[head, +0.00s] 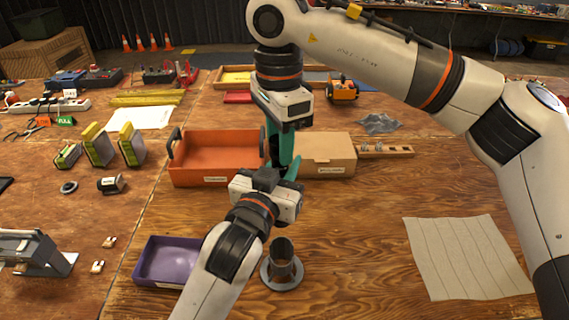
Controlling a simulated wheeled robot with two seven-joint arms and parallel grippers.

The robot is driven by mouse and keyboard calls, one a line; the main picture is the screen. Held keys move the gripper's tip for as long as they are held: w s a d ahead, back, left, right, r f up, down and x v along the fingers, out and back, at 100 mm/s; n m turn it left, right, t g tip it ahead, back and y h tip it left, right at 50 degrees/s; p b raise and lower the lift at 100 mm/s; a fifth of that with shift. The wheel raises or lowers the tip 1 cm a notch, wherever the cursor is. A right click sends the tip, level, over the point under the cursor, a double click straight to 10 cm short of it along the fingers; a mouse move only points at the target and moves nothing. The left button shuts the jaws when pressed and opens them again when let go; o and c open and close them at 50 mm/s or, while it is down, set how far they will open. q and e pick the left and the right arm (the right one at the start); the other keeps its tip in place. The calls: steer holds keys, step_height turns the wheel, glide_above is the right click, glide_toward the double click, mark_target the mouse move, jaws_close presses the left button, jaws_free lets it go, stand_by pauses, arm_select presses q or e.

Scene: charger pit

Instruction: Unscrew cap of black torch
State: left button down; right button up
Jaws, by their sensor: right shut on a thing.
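My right gripper (281,152) points down at the middle of the table, its teal fingers shut on a dark thing that is mostly hidden. I cannot tell for sure whether this is the black torch or its cap. My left gripper (283,172) comes up from below, right under the right one. Its teal fingertips are close to the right gripper's, and its jaws are too hidden to read. A dark upright cylinder (282,252) stands on a round grey base in front, apart from both grippers.
An orange tray (205,178) and a cardboard box (328,160) stand just behind the grippers. A purple tray (150,262) lies front left, a grey cloth (465,255) front right. A small black cylinder (110,184) lies at left. The wood between base and cloth is clear.

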steer(key=shift+n, duration=0.6)
steer(key=n, duration=0.5)
steer(key=shift+n, duration=0.3)
steer(key=n, duration=0.5)
steer(key=shift+n, duration=0.4)
steer(key=shift+n, duration=0.9)
steer(key=n, duration=0.4)
